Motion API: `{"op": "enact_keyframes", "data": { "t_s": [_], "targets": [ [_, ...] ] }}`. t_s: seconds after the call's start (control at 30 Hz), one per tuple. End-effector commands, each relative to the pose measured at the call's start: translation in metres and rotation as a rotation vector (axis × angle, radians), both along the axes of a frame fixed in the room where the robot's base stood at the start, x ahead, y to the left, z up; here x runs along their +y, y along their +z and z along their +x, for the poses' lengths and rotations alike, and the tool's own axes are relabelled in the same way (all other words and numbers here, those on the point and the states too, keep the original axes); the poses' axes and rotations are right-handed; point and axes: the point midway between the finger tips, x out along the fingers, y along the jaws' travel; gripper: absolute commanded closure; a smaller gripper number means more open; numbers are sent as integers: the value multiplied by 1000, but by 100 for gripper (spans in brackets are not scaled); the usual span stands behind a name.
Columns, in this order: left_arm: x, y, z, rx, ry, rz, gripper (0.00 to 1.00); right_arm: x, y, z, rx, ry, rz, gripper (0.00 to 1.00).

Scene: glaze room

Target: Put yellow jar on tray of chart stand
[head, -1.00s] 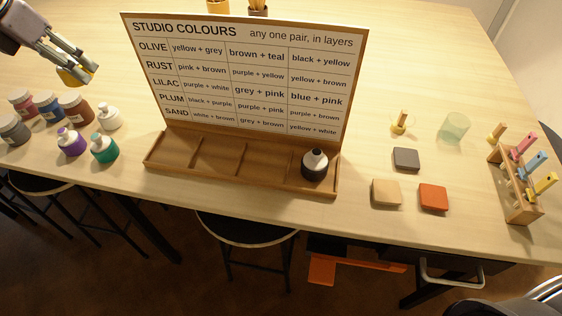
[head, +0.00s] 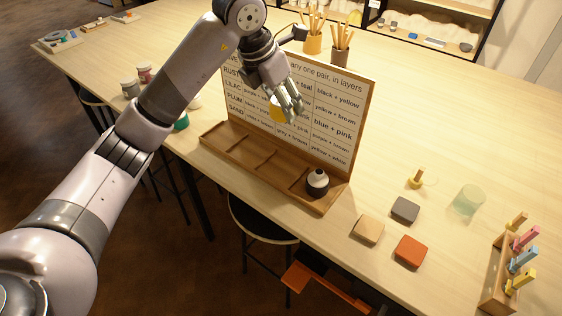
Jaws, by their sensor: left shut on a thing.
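My left gripper (head: 288,104) is shut on the yellow jar (head: 276,108), which shows as a yellow patch partly hidden by the fingers. The gripper holds it in the air in front of the chart board (head: 340,120), above the tray. The wooden tray of the chart stand (head: 236,149) runs along the foot of the board and has several compartments. The compartments to the left look empty. My right gripper is not in view.
Behind my left arm stand a green jar (head: 181,122), a grey jar (head: 130,88) and a reddish jar (head: 145,74). Tan (head: 368,229), grey (head: 405,209) and orange (head: 411,250) tiles lie right of the tray. Brush pots (head: 339,56) stand behind the board.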

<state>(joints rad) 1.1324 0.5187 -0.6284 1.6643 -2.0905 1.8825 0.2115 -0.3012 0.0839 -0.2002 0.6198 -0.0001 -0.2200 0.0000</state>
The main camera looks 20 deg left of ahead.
Motion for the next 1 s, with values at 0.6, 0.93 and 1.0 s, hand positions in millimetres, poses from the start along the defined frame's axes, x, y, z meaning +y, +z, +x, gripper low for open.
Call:
{"op": "enact_keyframes", "data": {
  "t_s": [0.6,0.93,1.0],
  "targets": [
    [1,-131,0,-1,0,-1,92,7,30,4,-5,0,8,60],
    [0,-172,0,1,1,-1,92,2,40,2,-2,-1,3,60],
    [1,-176,0,-1,0,-1,92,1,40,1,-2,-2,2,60]
  ]
}}
